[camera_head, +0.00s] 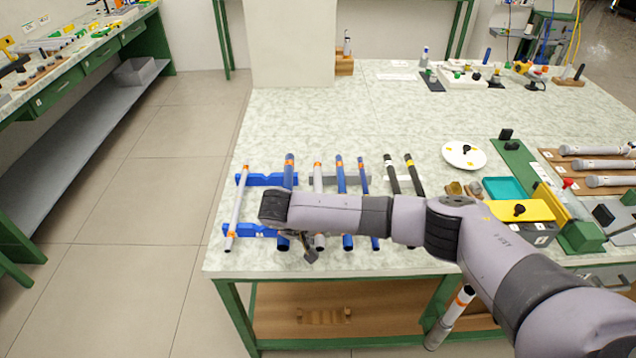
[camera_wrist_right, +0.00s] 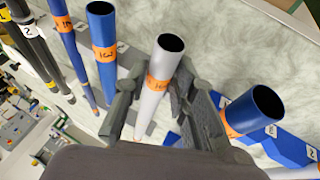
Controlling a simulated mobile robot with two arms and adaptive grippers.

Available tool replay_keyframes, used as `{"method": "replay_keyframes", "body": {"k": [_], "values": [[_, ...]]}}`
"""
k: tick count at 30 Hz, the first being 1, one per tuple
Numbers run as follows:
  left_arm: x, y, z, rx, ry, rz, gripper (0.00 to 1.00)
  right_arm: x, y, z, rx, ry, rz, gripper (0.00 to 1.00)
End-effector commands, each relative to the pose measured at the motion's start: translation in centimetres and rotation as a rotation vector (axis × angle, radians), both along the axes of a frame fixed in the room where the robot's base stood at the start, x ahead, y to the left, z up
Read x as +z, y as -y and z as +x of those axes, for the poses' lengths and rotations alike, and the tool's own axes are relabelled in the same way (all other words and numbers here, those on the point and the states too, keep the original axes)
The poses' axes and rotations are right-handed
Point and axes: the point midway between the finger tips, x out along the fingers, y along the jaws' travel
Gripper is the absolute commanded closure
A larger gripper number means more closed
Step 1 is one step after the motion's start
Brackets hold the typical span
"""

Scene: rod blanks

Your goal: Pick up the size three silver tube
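A silver tube (camera_wrist_right: 160,80) with an orange band stands out between the fingers of my right gripper (camera_wrist_right: 160,108) in the wrist view. The fingers are open around it, with a gap on the left side; the right finger is close to it. In the head view, the silver tube (camera_head: 318,180) lies between two blue tubes, partly hidden by my arm. My right gripper (camera_head: 309,255) is mostly hidden under the wrist there. A second silver tube (camera_head: 238,205) lies at the far left of the row. The size marking on the band is not clearly readable. My left gripper is not in view.
A wide blue tube (camera_head: 288,172) and other blue tubes (camera_head: 341,178) flank the silver one closely. Black tubes (camera_head: 391,175) lie farther right. Blue holders (camera_head: 258,180) support the left tubes. A white disc (camera_head: 464,155) and teal tray (camera_head: 504,188) are beyond.

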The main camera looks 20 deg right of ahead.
Motion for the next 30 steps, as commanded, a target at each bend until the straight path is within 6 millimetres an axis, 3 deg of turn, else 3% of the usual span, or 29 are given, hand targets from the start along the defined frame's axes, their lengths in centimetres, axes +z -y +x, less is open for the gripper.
{"method": "replay_keyframes", "body": {"k": [7,20,26,30], "values": [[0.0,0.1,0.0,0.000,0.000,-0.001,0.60,0.0,0.0,0.0,0.000,0.000,0.000,0.94],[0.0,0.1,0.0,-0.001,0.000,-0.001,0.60,1.2,0.0,0.1,-0.001,0.002,0.001,0.94],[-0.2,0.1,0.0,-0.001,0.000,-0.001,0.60,4.7,-0.1,0.1,0.000,0.004,0.004,0.94],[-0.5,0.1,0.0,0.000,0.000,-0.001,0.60,8.7,-0.1,0.1,0.000,0.006,0.005,0.94]]}}
